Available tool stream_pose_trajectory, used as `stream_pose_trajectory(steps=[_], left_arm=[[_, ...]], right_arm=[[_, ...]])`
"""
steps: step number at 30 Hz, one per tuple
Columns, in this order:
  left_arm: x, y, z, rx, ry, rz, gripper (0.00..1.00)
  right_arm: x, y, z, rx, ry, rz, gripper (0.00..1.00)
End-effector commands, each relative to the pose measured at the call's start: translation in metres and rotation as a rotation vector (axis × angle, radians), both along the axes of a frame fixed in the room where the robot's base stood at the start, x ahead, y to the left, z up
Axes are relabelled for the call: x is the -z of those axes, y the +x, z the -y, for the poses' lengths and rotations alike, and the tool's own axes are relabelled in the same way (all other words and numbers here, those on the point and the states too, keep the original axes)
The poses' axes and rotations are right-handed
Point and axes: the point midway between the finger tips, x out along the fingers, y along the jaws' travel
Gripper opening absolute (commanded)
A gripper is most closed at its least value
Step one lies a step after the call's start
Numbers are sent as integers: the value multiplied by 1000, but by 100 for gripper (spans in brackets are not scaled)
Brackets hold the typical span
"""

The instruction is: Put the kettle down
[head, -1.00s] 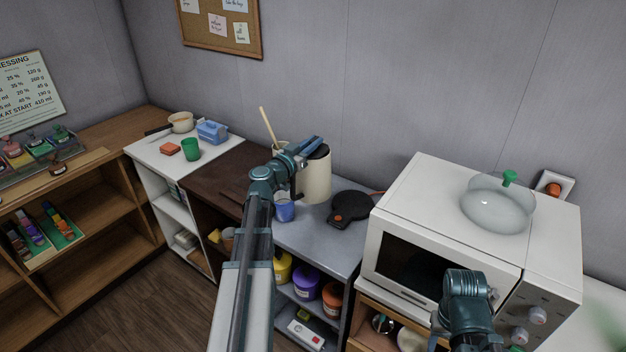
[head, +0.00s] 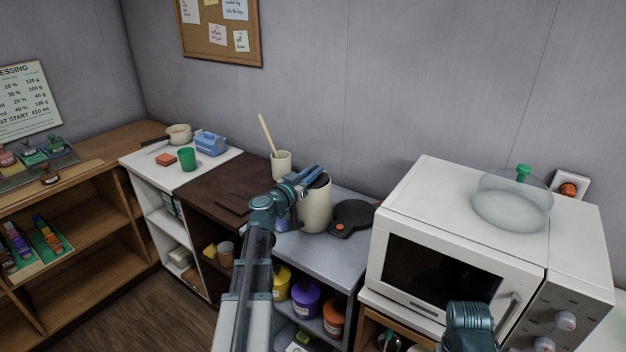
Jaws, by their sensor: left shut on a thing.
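The kettle (head: 317,208) is a cream cylinder with a dark top, standing upright over the grey counter. My left gripper (head: 308,178) is shut on it at its upper left side, where the arm hides part of the kettle. The kettle's bottom looks at or very near the counter top; I cannot tell if it touches. A flat black round base (head: 352,214) with an orange dot lies just right of the kettle, and the kettle is beside it, not on it. Of my right arm only a teal link shows at the bottom right; its gripper is out of view.
A cream crock (head: 281,165) with a wooden spoon stands behind. The white microwave (head: 440,215) with a glass dome is to the right. The grey counter (head: 325,250) is clear in front.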

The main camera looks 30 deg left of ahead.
Motion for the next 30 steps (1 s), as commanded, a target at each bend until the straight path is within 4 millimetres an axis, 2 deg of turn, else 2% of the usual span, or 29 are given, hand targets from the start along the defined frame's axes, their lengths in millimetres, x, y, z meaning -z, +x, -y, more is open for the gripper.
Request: stream_pose_trajectory(steps=[10,11,15,16,26,30], left_arm=[[3,0,0,0,-1,1,0],[3,0,0,0,0,0,19],[2,0,0,0,0,0,44],[2,0,0,0,0,0,47],[-2,0,0,0,0,0,47],[1,-20,0,-2,0,0,47]], right_arm=[[3,0,0,0,0,0,50],[3,0,0,0,0,0,50],[2,0,0,0,0,0,50],[2,0,0,0,0,0,50],[-2,0,0,0,0,0,50],[1,0,0,0,0,0,50]])
